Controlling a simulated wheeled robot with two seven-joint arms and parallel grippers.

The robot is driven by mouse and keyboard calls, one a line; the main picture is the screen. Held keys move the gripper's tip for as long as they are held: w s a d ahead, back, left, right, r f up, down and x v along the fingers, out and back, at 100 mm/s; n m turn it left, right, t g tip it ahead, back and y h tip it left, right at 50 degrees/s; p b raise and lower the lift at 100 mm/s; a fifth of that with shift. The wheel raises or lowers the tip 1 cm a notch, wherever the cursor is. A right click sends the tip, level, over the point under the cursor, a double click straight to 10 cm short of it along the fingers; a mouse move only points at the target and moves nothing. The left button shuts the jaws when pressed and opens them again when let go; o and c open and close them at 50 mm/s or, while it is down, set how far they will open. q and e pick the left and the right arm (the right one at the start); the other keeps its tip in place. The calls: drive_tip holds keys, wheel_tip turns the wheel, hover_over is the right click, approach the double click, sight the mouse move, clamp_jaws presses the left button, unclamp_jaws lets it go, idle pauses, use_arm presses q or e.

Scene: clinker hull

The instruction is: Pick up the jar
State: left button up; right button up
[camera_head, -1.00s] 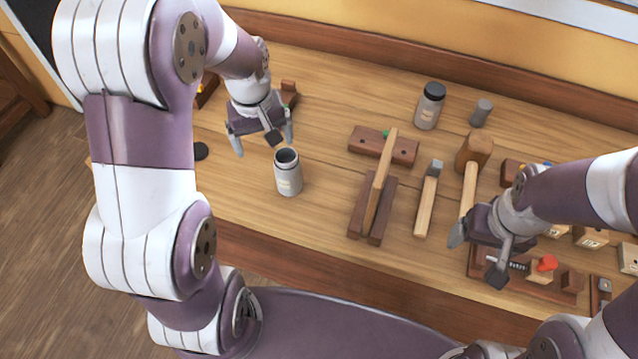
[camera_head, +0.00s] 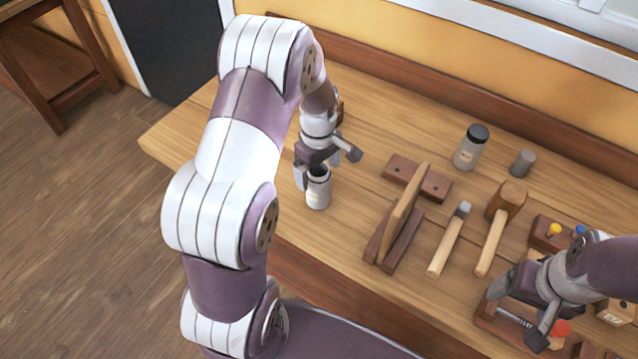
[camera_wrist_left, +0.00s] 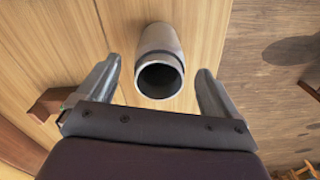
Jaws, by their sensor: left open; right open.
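A grey open-topped jar (camera_head: 318,193) with a pale label stands upright near the front left of the workbench. My left gripper (camera_head: 327,166) is open just above and behind its mouth, partly covering the rim. In the left wrist view the jar (camera_wrist_left: 160,40) lies between the two spread fingers (camera_wrist_left: 160,78), with a gap on each side and its dark mouth facing the camera. A second jar (camera_head: 468,152) with a black lid stands at the back. My right gripper (camera_head: 517,312) is open and empty at the right.
A wooden plank stand (camera_head: 402,215), a chisel-like tool (camera_head: 447,242) and a mallet (camera_head: 497,230) lie right of the open jar. A small grey cylinder (camera_head: 522,163) stands at the back. The bench (camera_head: 185,132) is bare at its left end.

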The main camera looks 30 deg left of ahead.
use_arm(q)
wheel_tip(320, 180, down, 2)
drive_tip(key=shift+w+a+f, duration=0.1)
drive_tip(key=c, duration=1.5)
drive_tip(key=shift+r, duration=0.2)
